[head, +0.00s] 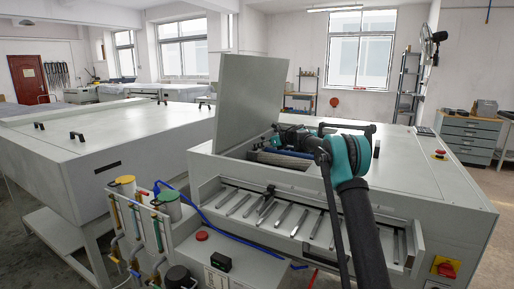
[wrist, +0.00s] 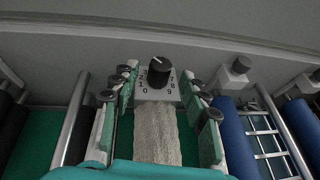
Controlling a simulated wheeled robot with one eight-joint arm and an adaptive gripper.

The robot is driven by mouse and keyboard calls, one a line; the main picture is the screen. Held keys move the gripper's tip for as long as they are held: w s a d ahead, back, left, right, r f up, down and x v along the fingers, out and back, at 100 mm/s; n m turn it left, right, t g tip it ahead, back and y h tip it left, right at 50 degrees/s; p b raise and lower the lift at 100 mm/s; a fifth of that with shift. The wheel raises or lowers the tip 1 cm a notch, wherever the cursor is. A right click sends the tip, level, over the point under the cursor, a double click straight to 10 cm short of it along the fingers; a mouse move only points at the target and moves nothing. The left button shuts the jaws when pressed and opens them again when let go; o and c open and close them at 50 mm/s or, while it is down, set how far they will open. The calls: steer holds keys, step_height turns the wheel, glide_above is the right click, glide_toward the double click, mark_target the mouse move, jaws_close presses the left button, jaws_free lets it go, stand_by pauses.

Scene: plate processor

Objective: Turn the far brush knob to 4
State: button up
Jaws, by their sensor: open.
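In the wrist view, a black round knob (wrist: 159,71) sits on a white dial plate (wrist: 155,97) with numbers around it. Digits show on both sides; the upper ones are hidden by the knob. A pale mark on the knob's top seems to point up and slightly left. My gripper (wrist: 160,88) is open, with one finger on each side of the dial. The knob lies between and just beyond the fingertips, apart from them as far as I can tell. A beige brush strip (wrist: 155,135) runs below the dial. In the head view my arm hides the knob.
The processor's lid (head: 250,95) stands raised beside my arm. A metal bar (wrist: 72,120) runs at left. A grey wall backs the knobs.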

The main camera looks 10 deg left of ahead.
steer(key=shift+x, duration=1.05)
jaws_close()
steer(key=shift+s, duration=0.1)
